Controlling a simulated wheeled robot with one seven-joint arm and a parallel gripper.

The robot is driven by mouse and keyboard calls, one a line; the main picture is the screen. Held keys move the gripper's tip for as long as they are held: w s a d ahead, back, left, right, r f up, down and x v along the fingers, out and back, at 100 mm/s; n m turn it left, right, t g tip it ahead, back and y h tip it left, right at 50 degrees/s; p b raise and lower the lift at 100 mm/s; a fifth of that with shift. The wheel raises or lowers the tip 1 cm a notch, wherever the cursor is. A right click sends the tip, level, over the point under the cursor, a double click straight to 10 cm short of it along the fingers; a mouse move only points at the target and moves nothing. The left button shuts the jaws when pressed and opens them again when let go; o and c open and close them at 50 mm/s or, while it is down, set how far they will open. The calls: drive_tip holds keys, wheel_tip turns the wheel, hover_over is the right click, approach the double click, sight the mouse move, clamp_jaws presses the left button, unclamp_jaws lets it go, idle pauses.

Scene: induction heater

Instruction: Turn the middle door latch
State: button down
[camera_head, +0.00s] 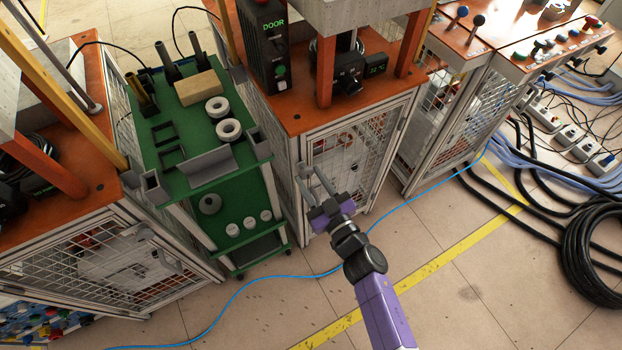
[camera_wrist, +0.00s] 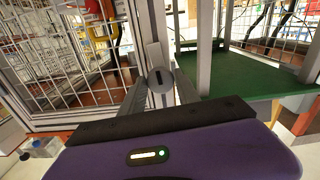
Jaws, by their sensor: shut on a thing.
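The middle door (camera_head: 350,150) is a wire-mesh door in a metal frame under an orange-topped cabinet. Its latch (camera_wrist: 160,79) shows in the wrist view as a round grey piece with a dark slot, on the upright frame post. My gripper (camera_head: 311,170) is at the left edge of that door. In the wrist view the two fingers (camera_wrist: 160,88) stand on either side of the latch, shut on it. The slot looks close to upright. In the head view the latch is too small and covered by the fingers to make out. The door looks closed.
A green cart (camera_head: 215,165) with rings and blocks stands just left of the middle cabinet; its green shelf (camera_wrist: 240,72) is right of the latch in the wrist view. A blue cable (camera_head: 400,210) crosses the floor. Black hoses (camera_head: 590,255) lie at right. Floor before the door is mostly clear.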

drive_tip(key=n, duration=0.4)
drive_tip(key=n+b, duration=0.1)
drive_tip(key=n, duration=0.3)
drive_tip(key=shift+n, duration=0.3)
drive_tip(key=n+b, duration=0.1)
drive_tip(key=n, duration=0.3)
drive_tip(key=shift+n, duration=0.3)
drive_tip(key=shift+n+b, duration=0.65)
drive_tip(key=shift+n, duration=1.15)
drive_tip(key=c, duration=0.9)
unclamp_jaws()
drive_tip(key=shift+d+r, duration=0.1)
